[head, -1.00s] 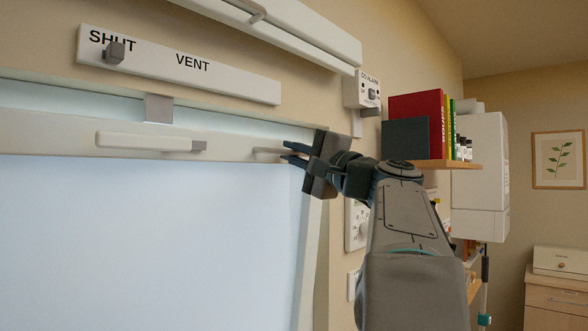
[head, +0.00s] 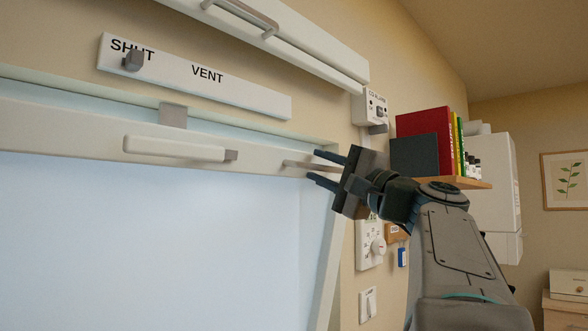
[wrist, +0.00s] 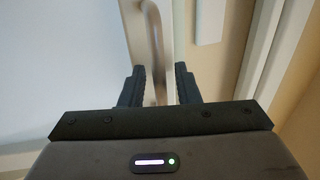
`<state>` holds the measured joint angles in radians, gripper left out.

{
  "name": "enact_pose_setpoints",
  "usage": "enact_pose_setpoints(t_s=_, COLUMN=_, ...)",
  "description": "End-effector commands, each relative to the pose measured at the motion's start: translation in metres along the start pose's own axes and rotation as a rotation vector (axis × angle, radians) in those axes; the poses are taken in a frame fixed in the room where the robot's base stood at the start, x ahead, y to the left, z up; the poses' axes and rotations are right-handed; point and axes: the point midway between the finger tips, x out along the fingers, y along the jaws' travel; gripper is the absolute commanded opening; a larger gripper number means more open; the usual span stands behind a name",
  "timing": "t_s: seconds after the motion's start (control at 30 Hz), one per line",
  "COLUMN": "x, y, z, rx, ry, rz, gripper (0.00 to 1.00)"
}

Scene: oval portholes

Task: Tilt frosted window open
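The frosted window (head: 150,240) fills the left of the head view, with a pale top rail (head: 60,118). A pale strip shows between this rail and the outer frame above it; I cannot tell how far the window leans. A thin metal bar handle (head: 305,165) is on the rail's right end. My gripper (head: 327,168) is open at the handle's right end, one finger above and one below it. In the wrist view the handle (wrist: 154,45) runs between the two spread fingers (wrist: 160,85), with gaps; contact is not clear.
A white plate marked SHUT and VENT (head: 215,85) is above the window, its grey knob (head: 134,61) at SHUT. A white bar with a grey end (head: 175,149) is on the rail. A shelf with books (head: 425,140) and wall switches (head: 369,245) are to the right.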

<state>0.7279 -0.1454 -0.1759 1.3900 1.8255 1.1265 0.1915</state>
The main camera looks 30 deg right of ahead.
Motion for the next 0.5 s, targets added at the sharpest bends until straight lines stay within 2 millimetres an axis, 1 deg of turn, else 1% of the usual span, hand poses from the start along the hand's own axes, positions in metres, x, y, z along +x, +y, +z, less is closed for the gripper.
enact_pose_setpoints(t_s=0.13, x=-0.003, y=0.000, z=0.000, rx=0.000, ry=0.001, rz=0.000, gripper=0.29)
enact_pose_setpoints(t_s=0.23, x=-0.013, y=0.002, z=0.000, rx=0.000, ry=0.001, rz=0.000, gripper=0.29)
enact_pose_setpoints(t_s=0.37, x=-0.038, y=0.002, z=0.000, rx=-0.002, ry=0.003, rz=-0.002, gripper=0.29)
enact_pose_setpoints(t_s=0.5, x=-0.072, y=0.002, z=0.000, rx=-0.002, ry=0.002, rz=-0.001, gripper=0.29)
